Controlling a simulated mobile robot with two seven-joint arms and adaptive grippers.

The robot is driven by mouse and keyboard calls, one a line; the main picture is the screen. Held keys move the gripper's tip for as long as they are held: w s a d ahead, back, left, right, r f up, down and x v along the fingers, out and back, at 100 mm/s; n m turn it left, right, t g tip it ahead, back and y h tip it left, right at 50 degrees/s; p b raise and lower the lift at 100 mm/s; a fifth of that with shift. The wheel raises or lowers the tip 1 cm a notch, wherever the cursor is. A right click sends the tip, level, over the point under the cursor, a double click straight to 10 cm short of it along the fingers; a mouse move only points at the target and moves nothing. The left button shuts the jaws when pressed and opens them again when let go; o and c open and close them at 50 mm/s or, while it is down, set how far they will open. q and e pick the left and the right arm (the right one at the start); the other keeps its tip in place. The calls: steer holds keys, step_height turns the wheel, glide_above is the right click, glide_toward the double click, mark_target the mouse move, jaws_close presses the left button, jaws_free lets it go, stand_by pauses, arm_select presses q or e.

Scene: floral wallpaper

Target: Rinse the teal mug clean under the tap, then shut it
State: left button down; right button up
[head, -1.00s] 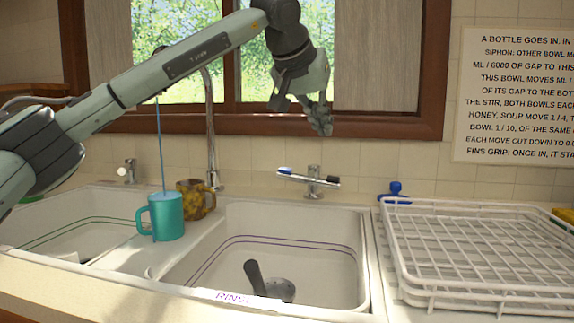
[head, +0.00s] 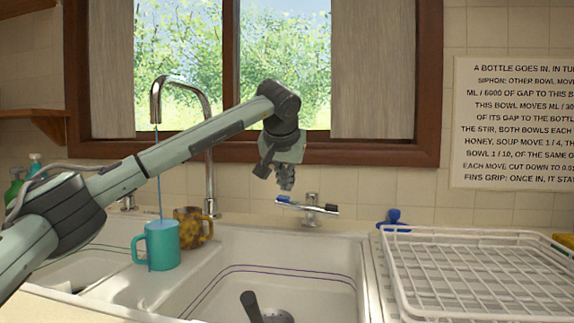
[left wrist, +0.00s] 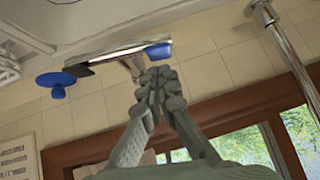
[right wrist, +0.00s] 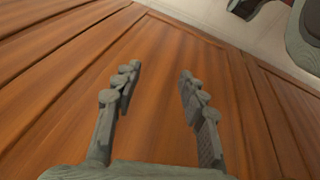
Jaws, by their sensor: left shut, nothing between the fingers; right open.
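The teal mug (head: 161,246) stands upright on the ledge between the two basins. A thin blue stream of water (head: 158,185) falls from the tall curved tap (head: 209,150) into its mouth. The mug's inside is hidden. The tap's crossbar handle (head: 308,207), with a blue end and a black end, sits behind the right basin; its blue end also shows in the left wrist view (left wrist: 158,52). My left gripper (head: 286,184) is shut and empty, just above the blue end, apparently apart from it. My right gripper (right wrist: 160,75) is open and empty before wooden cabinet doors.
A brown mottled mug (head: 193,227) stands right behind the teal one. A dark-handled strainer or plug (head: 263,312) lies in the right basin (head: 300,255). A white wire rack (head: 470,265) fills the right counter, with a blue object (head: 393,218) behind it.

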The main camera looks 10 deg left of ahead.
mark_target(283, 197)
arm_select(q)
steer(key=shift+a+f, duration=0.1)
steer(key=shift+f, duration=0.55)
arm_select(e)
steer(key=shift+w+r, duration=0.15)
steer(key=shift+r, duration=0.45)
steer(key=shift+f, duration=0.1)
arm_select(q)
steer(key=shift+a+f+h, duration=0.25)
steer(key=shift+f+h, duration=0.05)
steer(key=shift+f, duration=0.2)
steer(key=shift+a+f+n+h, duration=0.15)
steer(key=shift+f+n+h, duration=0.15)
steer(key=shift+r, duration=0.1)
